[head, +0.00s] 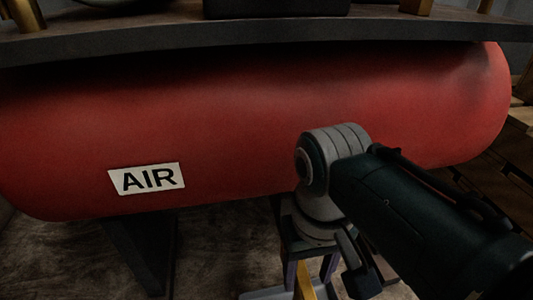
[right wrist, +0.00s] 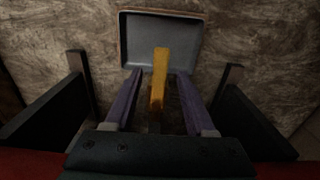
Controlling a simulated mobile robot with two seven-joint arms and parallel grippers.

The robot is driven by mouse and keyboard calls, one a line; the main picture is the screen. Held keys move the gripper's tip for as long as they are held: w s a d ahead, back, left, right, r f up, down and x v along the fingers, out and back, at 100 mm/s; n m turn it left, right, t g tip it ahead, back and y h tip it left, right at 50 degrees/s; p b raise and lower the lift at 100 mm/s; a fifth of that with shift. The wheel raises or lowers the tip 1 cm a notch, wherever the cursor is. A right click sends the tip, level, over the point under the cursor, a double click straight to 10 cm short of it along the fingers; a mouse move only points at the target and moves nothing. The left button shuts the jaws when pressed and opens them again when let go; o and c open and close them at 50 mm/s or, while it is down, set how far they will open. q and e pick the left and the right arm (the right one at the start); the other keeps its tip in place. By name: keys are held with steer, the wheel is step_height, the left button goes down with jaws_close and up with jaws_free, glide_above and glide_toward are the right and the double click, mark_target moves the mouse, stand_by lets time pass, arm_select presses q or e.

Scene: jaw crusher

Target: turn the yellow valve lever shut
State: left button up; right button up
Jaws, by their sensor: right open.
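The yellow valve lever (right wrist: 159,78) shows in the right wrist view as an upright bar between the two purple fingers of my right gripper (right wrist: 161,98). The fingers are open, one on each side, with a visible gap between each finger and the lever. In the head view the lever (head: 305,284) is a small yellow strip at the bottom edge, below my right gripper (head: 308,272), which points down. The lever's base and the valve body are hidden. My left gripper is not in view.
A large red air tank (head: 240,120) with an "AIR" label (head: 147,179) lies under a dark shelf (head: 270,36). My right forearm passes in front of its right part. A dark support (head: 143,250) stands under the tank.

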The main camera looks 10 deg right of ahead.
steer(key=shift+f, duration=0.6)
jaws_close()
stand_by(1.1)
